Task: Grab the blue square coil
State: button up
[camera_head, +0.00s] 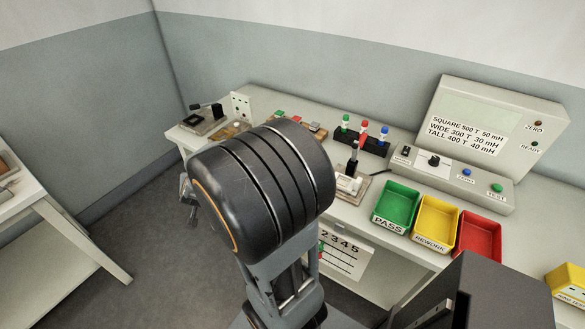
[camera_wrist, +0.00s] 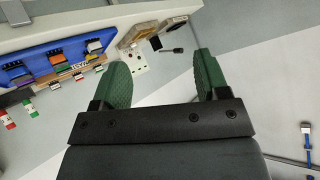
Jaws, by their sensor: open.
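My gripper shows in the wrist view (camera_wrist: 163,72) with its two green-padded fingers wide apart and nothing between them. In the head view my gripper (camera_head: 191,206) is mostly hidden behind my own dark arm, off the left front of the bench. I cannot pick out a blue square coil for certain. A blue-topped piece (camera_head: 384,135) stands at the right of a dark rack (camera_head: 374,149) on the bench, beside red- and green-topped ones. In the wrist view a blue tray (camera_wrist: 38,58) at upper left holds several small coloured parts, too small to tell apart.
Green (camera_head: 398,203), yellow (camera_head: 436,218) and red (camera_head: 479,238) bins line the bench front. A tester (camera_head: 492,120) stands behind them. A lever fixture (camera_head: 352,184) is beside the green bin. Another table (camera_head: 40,225) stands at left, with open floor (camera_head: 140,260) between.

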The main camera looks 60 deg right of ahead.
jog(key=s+d+f+m+g+h, duration=0.2)
jog(key=s+d+g, duration=0.1)
jog(key=d, duration=0.4)
jog(key=s+d+f+m+g+h, duration=0.3)
jog(key=s+d, duration=0.2)
jog(key=d, duration=0.2)
jog(key=s+d+f+m+g+h, duration=0.2)
jog(key=s+d+f+g, duration=0.1)
jog(key=d, duration=0.5)
jog(key=shift+s+d+f+m+h, duration=0.1)
jog(key=shift+s+f+m+h, duration=0.1)
jog(key=shift+s+m+h, duration=0.35)
jog(key=shift+s+x, duration=0.15)
jog(key=shift+x, duration=1.3)
jog(key=shift+s+x, duration=0.15)
jog(key=shift+x, duration=1.3)
jog(key=shift+f, duration=0.1)
jog(key=c, duration=1)
